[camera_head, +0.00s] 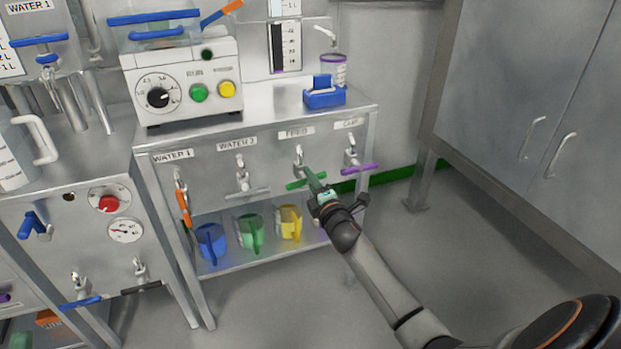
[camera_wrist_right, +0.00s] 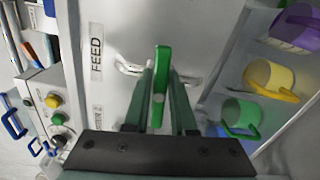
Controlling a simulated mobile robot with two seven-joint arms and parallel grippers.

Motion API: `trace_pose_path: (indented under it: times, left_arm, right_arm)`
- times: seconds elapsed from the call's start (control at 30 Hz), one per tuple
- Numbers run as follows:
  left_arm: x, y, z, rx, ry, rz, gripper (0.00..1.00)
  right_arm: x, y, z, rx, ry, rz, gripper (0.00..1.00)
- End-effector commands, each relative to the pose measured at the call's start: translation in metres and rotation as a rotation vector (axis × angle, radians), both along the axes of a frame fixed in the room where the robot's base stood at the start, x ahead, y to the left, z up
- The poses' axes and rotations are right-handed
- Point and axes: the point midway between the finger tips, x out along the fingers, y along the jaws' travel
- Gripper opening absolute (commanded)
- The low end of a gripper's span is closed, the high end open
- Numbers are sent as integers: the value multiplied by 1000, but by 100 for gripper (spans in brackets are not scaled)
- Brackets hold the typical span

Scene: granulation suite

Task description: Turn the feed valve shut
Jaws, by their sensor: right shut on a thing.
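The feed valve sits on the steel panel under the label FEED, third from the left in its row. Its green handle (camera_head: 294,184) lies roughly level in the head view, crosswise under the small steel spout (camera_head: 299,156). My right gripper (camera_head: 312,177) reaches it from the front right and is shut on the handle. In the right wrist view the green handle (camera_wrist_right: 162,70) shows between the two fingers of my right gripper (camera_wrist_right: 161,85). The fingers hide part of the handle. My left gripper is not in view.
Neighbouring valves have an orange handle (camera_head: 184,206) hanging down, a grey handle (camera_head: 247,194) and a purple handle (camera_head: 360,169), both roughly level. Blue, green and yellow jugs (camera_head: 289,222) stand on the shelf below. Open floor lies to the right, before a grey cabinet (camera_head: 530,100).

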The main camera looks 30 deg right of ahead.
Motion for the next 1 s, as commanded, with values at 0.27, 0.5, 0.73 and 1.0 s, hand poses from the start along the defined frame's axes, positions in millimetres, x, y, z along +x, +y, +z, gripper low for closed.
trace_pose_path:
  times: [0.27, 0.5, 0.73, 1.0]
  left_arm:
    - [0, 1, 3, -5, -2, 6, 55]
    - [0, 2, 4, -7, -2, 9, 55]
    - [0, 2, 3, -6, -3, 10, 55]
    - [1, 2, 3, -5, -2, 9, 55]
  right_arm:
    - [0, 1, -2, 119, -26, 1, 0]
    - [0, 1, -3, 153, -35, 1, 0]
    - [0, 1, -3, 156, -35, 1, 0]
    - [0, 1, -3, 155, -35, 1, 37]
